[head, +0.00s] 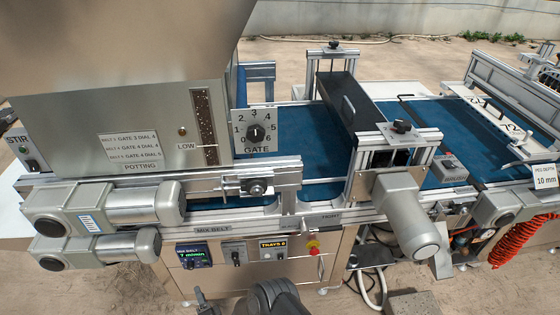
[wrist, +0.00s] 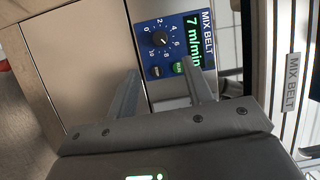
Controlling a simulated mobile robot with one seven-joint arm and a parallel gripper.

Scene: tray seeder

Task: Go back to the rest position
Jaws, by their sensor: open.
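My gripper (wrist: 162,82) is open and empty in the wrist view, its two grey fingers spread apart. It points at the blue mix belt panel (wrist: 150,56), which reads 7 m/min and has a black dial and a green button. Whether the fingers touch the panel I cannot tell. In the head view, the same mix belt panel (head: 193,254) is on the front of the machine, and dark parts of my arm show at the bottom edge in front of it.
The potting hopper (head: 110,125) rises at the left above two grey motors. A gate dial (head: 256,133) and a blue belt (head: 300,135) lie behind. A grey motor (head: 405,215) juts forward; an orange coiled hose (head: 518,238) hangs at right.

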